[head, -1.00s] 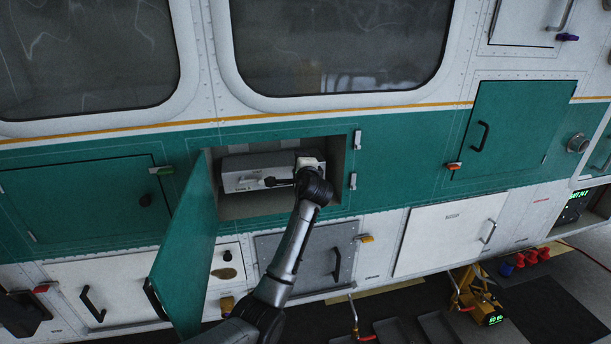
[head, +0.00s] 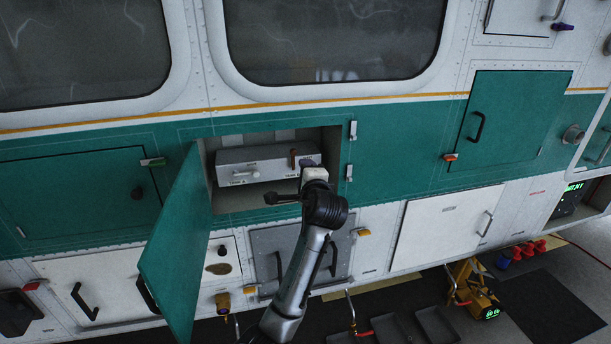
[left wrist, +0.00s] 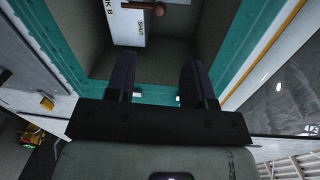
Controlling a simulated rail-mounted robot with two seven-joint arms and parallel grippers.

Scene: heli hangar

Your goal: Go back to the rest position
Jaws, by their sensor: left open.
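My left gripper (head: 307,163) is just outside the open compartment, low and right of the grey box inside it. In the left wrist view its two dark fingers (left wrist: 158,82) stand apart with nothing between them. The grey box (head: 262,156) has a front marked TANK A and TANK B, a pale handle (head: 240,174) and a brown lever (head: 292,158) that stands upright. The box front (left wrist: 128,26) and the brown lever (left wrist: 145,6) also show beyond the fingers. The fingers touch nothing. My right gripper is in neither view.
The green compartment door (head: 178,245) hangs open at the left of my arm. A closed green door (head: 510,122) and a white panel (head: 445,228) are to the right. A yellow device (head: 472,290) stands on the floor, lower right. Space in front of the panels is mostly free.

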